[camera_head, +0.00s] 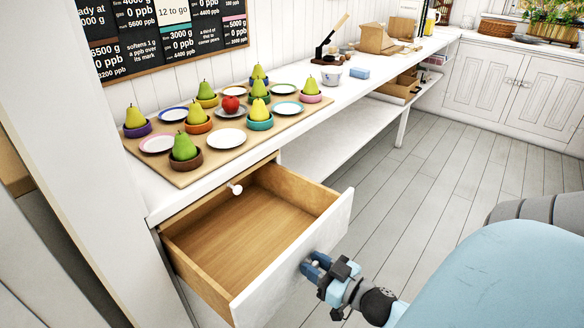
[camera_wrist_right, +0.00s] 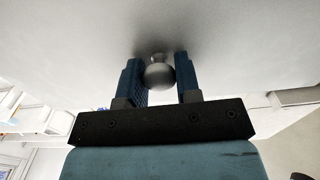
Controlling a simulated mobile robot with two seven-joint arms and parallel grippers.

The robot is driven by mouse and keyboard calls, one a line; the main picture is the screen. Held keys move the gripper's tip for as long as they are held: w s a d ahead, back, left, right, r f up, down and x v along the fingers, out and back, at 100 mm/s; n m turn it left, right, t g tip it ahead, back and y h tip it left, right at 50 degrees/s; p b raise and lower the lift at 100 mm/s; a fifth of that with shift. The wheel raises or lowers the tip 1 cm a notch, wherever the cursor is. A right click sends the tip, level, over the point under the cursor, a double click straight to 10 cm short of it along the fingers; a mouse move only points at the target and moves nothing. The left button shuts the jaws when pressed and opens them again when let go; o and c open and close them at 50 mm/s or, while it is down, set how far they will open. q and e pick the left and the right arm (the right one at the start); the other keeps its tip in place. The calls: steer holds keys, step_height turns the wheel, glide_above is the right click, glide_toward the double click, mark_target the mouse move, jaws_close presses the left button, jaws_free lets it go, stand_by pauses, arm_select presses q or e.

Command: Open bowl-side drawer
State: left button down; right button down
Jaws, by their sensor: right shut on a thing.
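The drawer (camera_head: 225,228) under the counter stands pulled out, and its wooden inside looks empty. Its white front (camera_head: 290,262) faces right in the head view and fills the upper part of the right wrist view (camera_wrist_right: 70,60). My right gripper (camera_head: 316,266) is at the drawer front, shut on the round drawer knob (camera_wrist_right: 159,72), which sits between its two blue fingers. In the head view the fingers mostly hide this knob. Several small bowls with pears, such as the brown bowl (camera_head: 186,163), stand on the counter above the drawer. My left gripper is not in view.
A wooden board (camera_head: 180,178) on the counter (camera_head: 172,198) carries the bowls, several plates and a red apple (camera_head: 230,105). A white bowl (camera_head: 331,77) stands farther along. The grey plank floor (camera_head: 440,190) is clear.

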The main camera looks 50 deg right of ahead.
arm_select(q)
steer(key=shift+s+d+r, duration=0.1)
arm_select(e)
steer(key=shift+s+d, duration=0.1)
steer(key=shift+s, duration=1.15)
steer(key=c, duration=0.8)
jaws_free()
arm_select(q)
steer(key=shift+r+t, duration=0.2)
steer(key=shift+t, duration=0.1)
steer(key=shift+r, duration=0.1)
arm_select(e)
steer(key=shift+s, duration=0.15)
arm_select(q)
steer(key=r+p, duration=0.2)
steer(key=p, duration=0.1)
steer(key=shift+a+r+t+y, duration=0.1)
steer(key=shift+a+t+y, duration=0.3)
arm_select(e)
steer(key=s+d, duration=0.1)
steer(key=s, duration=1.2)
steer(key=shift+s, duration=0.25)
